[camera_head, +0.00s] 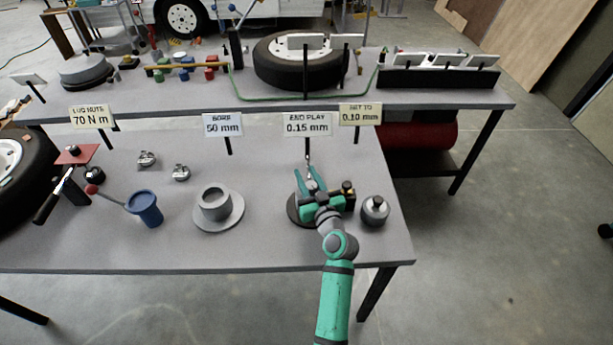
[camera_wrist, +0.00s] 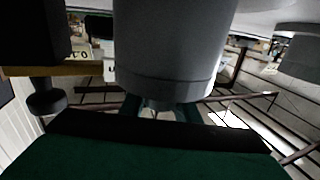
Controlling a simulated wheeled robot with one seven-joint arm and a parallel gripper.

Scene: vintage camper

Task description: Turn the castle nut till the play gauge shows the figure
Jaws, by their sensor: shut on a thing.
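The END PLAY sign (camera_head: 307,124) reads 0.15 mm, and the sign to its right (camera_head: 360,114) reads 0.10 mm, its top line looking like SET TO. My gripper (camera_head: 309,181) is over a dark round base (camera_head: 293,210) on the front bench. Its teal fingers are on either side of a small grey part, which I take to be the castle nut; it is mostly hidden and its slots cannot be made out. In the wrist view a large grey cylinder (camera_wrist: 172,45) fills the middle, with teal finger parts partly hidden behind it.
A grey round part with a knob (camera_head: 374,210) stands just right of my gripper. A flanged grey hub (camera_head: 217,208) and a blue cup (camera_head: 145,207) stand to the left. The bench's right edge (camera_head: 395,215) is near. A back bench holds a tyre (camera_head: 300,70).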

